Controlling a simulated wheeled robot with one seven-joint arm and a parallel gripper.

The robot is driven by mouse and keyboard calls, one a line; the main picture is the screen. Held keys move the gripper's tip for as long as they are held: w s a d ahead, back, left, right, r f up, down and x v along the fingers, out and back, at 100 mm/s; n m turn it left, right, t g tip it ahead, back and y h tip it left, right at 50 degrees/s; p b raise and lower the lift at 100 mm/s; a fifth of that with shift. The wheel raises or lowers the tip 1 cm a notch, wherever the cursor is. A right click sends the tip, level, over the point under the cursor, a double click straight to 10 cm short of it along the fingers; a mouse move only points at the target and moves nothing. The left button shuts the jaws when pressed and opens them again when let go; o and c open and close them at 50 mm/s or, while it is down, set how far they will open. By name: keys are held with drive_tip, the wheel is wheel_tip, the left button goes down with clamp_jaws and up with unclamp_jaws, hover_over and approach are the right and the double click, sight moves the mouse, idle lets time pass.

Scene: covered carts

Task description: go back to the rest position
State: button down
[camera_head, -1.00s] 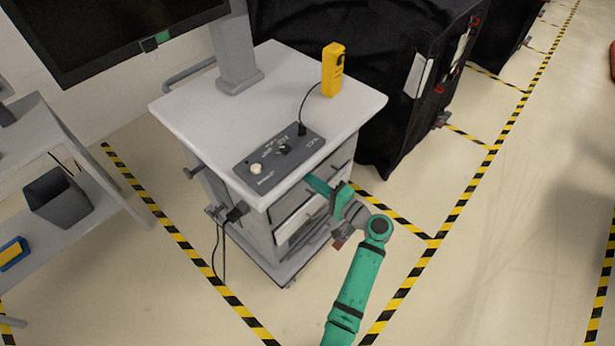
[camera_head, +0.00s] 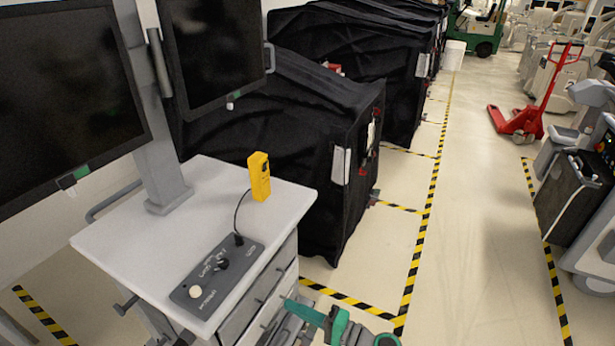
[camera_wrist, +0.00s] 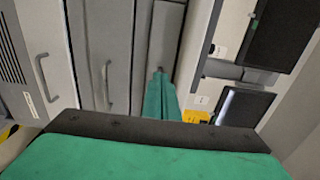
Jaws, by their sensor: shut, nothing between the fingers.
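My gripper (camera_head: 298,307) is green and shows at the bottom of the head view, beside the drawer front of a grey-white cart (camera_head: 110,240). In the wrist view its two green fingers (camera_wrist: 158,88) are together with nothing between them. The fingers point toward grey drawer fronts with bar handles (camera_wrist: 107,85). I cannot tell whether the fingertips touch the cart. Most of my arm is below the head view's edge.
On the cart top stand a yellow handheld device (camera_head: 259,177) and a grey control box (camera_head: 217,278), joined by a cable. Black covered carts (camera_head: 290,140) stand behind. A floor aisle with striped tape (camera_head: 421,230) is open on the right; a red pallet jack (camera_head: 525,118) stands farther back.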

drive_tip(key=s+f+m+t+h, duration=0.1)
drive_tip(key=s+f+h, duration=0.25)
drive_tip(key=f, duration=0.35)
drive_tip(key=s+f+m+t+h, duration=0.1)
drive_tip(key=s+f+m+h, duration=0.2)
drive_tip(key=f, duration=0.5)
drive_tip(key=s+d+f+n+t+h, duration=0.1)
drive_tip(key=s+d+f+h, duration=0.15)
drive_tip(key=s, duration=0.45)
drive_tip(key=s+d+f+h, duration=0.1)
drive_tip(key=s+f+h, duration=0.1)
drive_tip(key=s+h, duration=0.3)
drive_tip(key=s+d+r+n+t+h, duration=0.2)
drive_tip(key=s+r+n, duration=0.6)
drive_tip(key=s+r, duration=1.1)
wheel_tip(320, 180, up, 2)
drive_tip(key=t, duration=0.2)
drive_tip(key=shift+t, duration=0.4)
drive_tip(key=shift+r, duration=0.1)
